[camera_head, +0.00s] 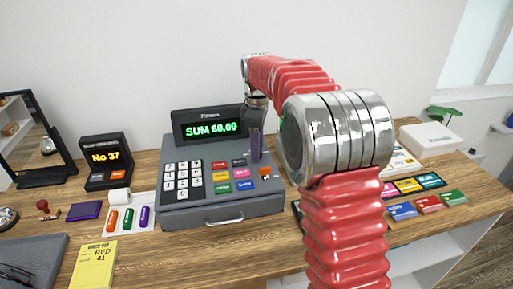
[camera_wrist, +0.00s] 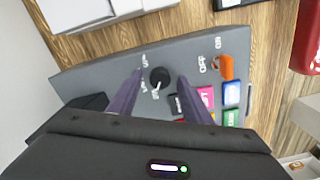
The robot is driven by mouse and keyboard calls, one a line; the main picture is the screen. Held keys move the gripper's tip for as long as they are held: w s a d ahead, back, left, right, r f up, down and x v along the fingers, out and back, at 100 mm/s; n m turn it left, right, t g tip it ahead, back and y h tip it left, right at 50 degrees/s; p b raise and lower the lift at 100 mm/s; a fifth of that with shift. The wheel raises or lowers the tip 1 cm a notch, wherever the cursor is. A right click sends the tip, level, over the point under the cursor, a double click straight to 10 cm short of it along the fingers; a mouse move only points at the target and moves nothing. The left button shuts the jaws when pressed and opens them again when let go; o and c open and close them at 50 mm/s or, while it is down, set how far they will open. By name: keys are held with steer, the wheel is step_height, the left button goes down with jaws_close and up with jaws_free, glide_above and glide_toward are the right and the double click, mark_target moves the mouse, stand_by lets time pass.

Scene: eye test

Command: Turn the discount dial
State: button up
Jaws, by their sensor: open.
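The discount dial (camera_wrist: 159,77) is a small round black knob on the grey top of the cash register, with small white marks around it. The cash register (camera_head: 178,211) stands on the wooden counter in the head view, its display reading "SUM 60.00". My gripper (camera_wrist: 160,80) has two purple fingers, spread apart, one on each side of the dial in the wrist view. A gap shows between each finger and the dial. In the head view my gripper (camera_head: 256,157) is over the register's right side and the dial is hidden there.
An orange switch (camera_wrist: 227,67) marked ON and OFF and several coloured keys (camera_wrist: 205,97) lie beside the dial. A "No 37" display (camera_head: 106,157), coloured capsules (camera_head: 128,217) and a yellow ticket (camera_head: 95,265) are left of the register. Coloured cards (camera_head: 428,204) lie to the right.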

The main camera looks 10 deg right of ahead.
steer(key=shift+f, duration=0.25)
steer(key=shift+c, duration=0.7)
steer(key=shift+a, duration=0.1)
steer(key=c, duration=0.9)
